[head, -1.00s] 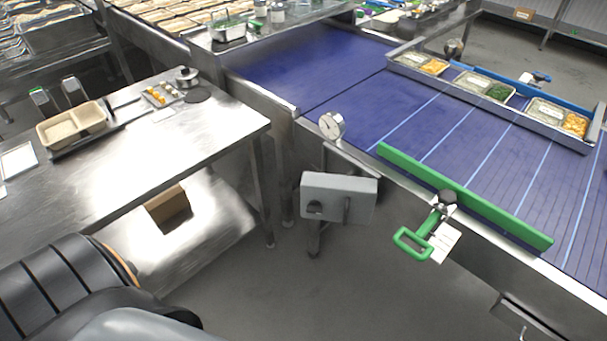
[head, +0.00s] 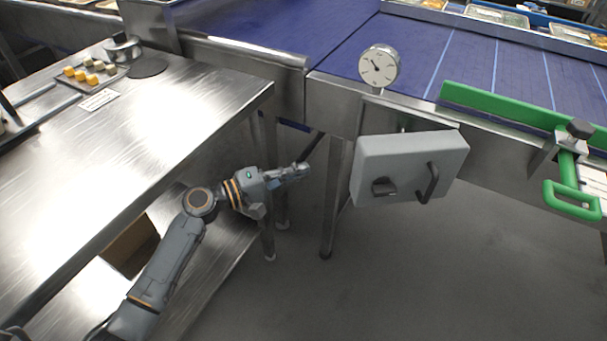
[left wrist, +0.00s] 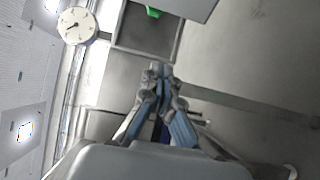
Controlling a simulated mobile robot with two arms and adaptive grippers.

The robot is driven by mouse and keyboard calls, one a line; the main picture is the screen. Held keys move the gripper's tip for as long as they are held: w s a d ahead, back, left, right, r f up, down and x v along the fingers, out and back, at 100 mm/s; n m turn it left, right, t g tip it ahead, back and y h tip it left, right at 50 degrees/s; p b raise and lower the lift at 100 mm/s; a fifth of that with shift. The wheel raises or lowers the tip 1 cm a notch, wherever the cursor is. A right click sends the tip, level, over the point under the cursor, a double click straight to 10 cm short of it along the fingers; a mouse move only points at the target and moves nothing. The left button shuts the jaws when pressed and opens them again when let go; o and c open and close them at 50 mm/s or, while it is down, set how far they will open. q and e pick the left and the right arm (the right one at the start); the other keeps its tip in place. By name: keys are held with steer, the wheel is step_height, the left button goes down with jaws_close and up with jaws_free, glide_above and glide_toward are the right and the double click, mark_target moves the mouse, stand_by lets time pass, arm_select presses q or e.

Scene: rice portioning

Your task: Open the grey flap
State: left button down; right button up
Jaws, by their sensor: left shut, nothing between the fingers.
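The grey flap (head: 410,165) is a thick light-grey panel at the side of the blue conveyor, below a round dial. Its front carries a dark latch knob (head: 384,187) and a dark bar handle (head: 430,182). My left gripper (head: 304,169) is left of the flap, clearly apart from it, with its fingers shut and empty. In the left wrist view my gripper (left wrist: 156,70) points towards a dark framed recess (left wrist: 148,32). A grey panel edge, probably the flap (left wrist: 188,7), shows at the top there. My right gripper is not in view.
The dial (head: 379,68) stands just above the flap. A steel table (head: 190,105) is at the left, with table and conveyor legs near my left arm. A green bar (head: 510,105) with a green handle (head: 572,202) is at the right. The floor below the flap is clear.

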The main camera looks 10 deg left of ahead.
arm_select(q)
steer(key=x, duration=1)
steer(key=shift+s+d+r+p, duration=0.15)
steer(key=shift+s+d+p, duration=0.15)
steer(key=shift+s, duration=0.4)
steer(key=shift+s+d+r+p, duration=0.1)
steer(key=shift+s+d+p, duration=0.2)
steer(key=shift+s, duration=0.35)
steer(key=shift+s+d+r+p, duration=0.2)
steer(key=shift+s+p, duration=0.15)
steer(key=shift+s, duration=0.35)
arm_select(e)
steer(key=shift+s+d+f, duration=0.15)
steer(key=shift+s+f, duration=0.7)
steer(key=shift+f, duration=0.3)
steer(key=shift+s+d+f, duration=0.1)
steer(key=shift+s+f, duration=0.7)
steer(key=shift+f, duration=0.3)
arm_select(q)
steer(key=shift+s+f, duration=0.1)
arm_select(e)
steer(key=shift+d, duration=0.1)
